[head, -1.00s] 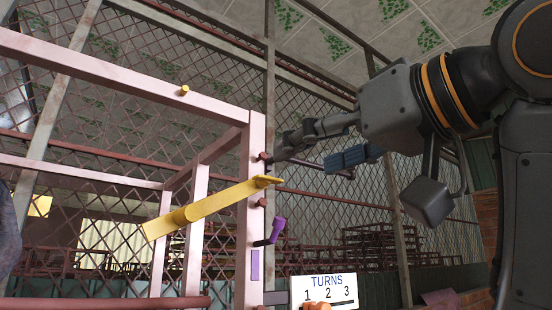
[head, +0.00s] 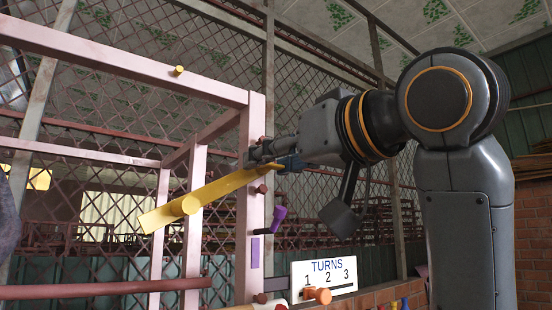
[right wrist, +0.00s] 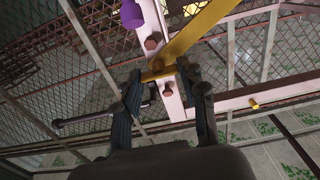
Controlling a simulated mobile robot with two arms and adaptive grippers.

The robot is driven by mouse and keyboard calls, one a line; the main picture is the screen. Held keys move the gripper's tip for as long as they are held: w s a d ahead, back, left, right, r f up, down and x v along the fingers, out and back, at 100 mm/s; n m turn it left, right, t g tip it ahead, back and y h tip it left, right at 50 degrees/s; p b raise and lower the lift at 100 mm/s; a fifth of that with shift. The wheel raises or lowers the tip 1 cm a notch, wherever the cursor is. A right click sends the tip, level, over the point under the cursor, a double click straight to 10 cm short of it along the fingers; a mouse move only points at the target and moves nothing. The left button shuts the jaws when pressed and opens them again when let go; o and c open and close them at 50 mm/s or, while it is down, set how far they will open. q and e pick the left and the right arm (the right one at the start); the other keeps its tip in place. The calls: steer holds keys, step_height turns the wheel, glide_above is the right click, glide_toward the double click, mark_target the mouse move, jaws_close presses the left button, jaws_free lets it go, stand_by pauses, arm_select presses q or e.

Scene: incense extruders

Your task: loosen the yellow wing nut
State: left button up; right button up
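The yellow wing nut (head: 215,192) is a long flat bar with a round hub, slanting up to the right towards a pale pink post (head: 250,205). My right gripper (head: 272,160) is at the bar's upper right end, beside the post. In the right wrist view the fingers of my right gripper (right wrist: 160,72) stand on either side of the end of the yellow wing nut (right wrist: 195,35). They are apart, and I cannot tell whether both press on it. The hand partly hides that end in the head view. My left gripper is not in view.
A purple handle (head: 279,217) sticks out from the post below the yellow bar. Small brown-red pegs (head: 262,189) sit on the post. A white TURNS sign (head: 326,281) marked 1 2 3 is lower right, with an orange knob (head: 322,296) before it. Wire mesh stands behind.

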steer(key=shift+c, duration=1.3)
